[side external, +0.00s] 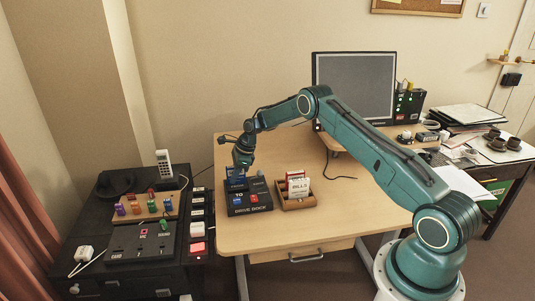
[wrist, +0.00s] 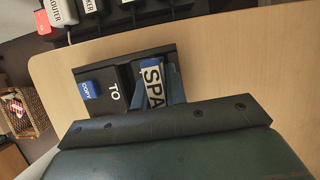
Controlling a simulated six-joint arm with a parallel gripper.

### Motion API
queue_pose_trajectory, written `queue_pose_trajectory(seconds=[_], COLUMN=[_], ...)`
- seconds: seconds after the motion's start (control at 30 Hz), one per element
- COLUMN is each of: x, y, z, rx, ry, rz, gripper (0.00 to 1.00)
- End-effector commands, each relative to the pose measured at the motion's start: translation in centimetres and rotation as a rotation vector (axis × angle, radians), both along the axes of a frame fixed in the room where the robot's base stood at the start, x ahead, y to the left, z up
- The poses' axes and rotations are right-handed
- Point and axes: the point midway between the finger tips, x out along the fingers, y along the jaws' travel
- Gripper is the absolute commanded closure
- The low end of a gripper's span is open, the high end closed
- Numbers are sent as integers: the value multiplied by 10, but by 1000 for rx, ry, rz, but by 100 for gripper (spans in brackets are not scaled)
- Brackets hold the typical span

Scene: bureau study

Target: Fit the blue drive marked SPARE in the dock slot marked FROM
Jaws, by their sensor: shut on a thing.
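The black drive dock (side external: 251,208) stands on the wooden desk, with DRIVE DOCK on its front and a TO mark. The TO mark also shows on the dock in the wrist view (wrist: 115,95). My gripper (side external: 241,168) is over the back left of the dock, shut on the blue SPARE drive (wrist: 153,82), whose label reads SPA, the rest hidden. The drive is at the dock beside the TO mark; I cannot tell whether it is seated in a slot. A blue drive marked COPY (wrist: 87,92) sits on the other side of the TO mark. The FROM mark is not readable.
A wooden tray (side external: 298,203) with cards, one marked BILLS, stands just right of the dock. A black cabinet (side external: 135,265) with a key board and switch panel is at left. A monitor (side external: 355,85) stands behind. The desk front is clear.

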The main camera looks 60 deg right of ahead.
Motion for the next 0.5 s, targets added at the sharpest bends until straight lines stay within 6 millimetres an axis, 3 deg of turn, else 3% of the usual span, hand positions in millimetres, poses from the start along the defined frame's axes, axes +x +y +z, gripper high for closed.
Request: queue_pose_trajectory(seconds=[0.4, 0.43, 0.5], x=[0, 0, 0], y=[0, 0, 0], z=[-3, -3, -3], rx=[0, 0, 0], ry=[-2, -2, -2], rz=[1, 1, 1], gripper=[100, 81, 67])
